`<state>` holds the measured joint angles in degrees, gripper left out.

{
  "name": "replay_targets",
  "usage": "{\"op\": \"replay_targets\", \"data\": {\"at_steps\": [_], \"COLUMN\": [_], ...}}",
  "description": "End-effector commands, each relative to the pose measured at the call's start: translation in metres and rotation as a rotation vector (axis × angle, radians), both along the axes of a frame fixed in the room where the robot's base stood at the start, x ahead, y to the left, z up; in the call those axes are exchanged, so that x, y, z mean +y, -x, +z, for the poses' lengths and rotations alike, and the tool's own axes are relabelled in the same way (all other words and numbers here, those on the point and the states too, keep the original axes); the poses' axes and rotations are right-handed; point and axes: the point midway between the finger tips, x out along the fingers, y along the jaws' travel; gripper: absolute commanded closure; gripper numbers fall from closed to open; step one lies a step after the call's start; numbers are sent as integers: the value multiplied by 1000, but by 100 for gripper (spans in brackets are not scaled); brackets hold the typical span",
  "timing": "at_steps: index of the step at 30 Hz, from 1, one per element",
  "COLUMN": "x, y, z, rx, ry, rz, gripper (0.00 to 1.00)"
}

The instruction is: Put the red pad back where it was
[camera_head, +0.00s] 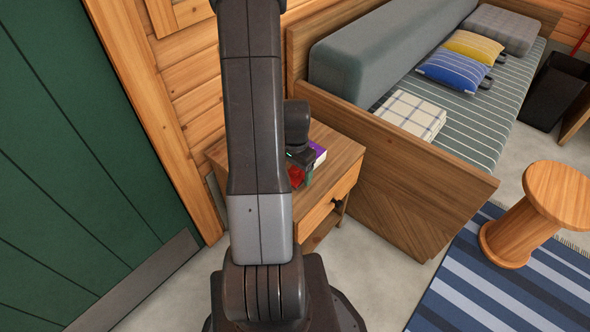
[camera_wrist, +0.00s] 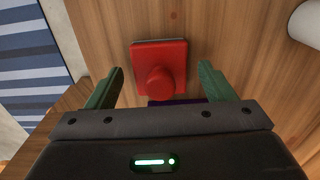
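The red pad (camera_wrist: 150,52), a square with a round knob on top, is on the wooden top of the nightstand (camera_head: 343,147). In the head view only a small part of the red pad (camera_head: 296,176) shows beside my gripper (camera_head: 303,178). In the wrist view the green fingers of my gripper (camera_wrist: 160,70) are spread wide, one on each side of the pad. Bare wood shows between each finger and the pad, and nothing is held.
A purple item (camera_head: 318,154) lies on the nightstand close to my gripper. A white rounded object (camera_wrist: 306,22) shows at the wrist view's upper right. The bench (camera_head: 425,175) stands right of the nightstand, the green door (camera_head: 70,150) left. A stool (camera_head: 520,225) stands further right.

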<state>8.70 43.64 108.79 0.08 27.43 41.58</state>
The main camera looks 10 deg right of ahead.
Motion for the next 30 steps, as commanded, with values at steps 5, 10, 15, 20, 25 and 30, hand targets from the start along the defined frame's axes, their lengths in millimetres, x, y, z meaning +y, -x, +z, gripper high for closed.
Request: {"op": "replay_targets", "data": {"at_steps": [5, 10, 15, 20, 25, 30], "x": [0, 0, 0, 0, 0, 0], "y": [0, -1, -1, -1, 0, 0], "z": [0, 11, 42, 76, 105, 120], "rx": [0, -3, -5, -6, -3, 0], "ry": [0, 0, 1, 1, 1, 0], "rz": [0, 0, 0, 0, 0, 0], "gripper": [24, 24, 24, 24, 24, 24]}}
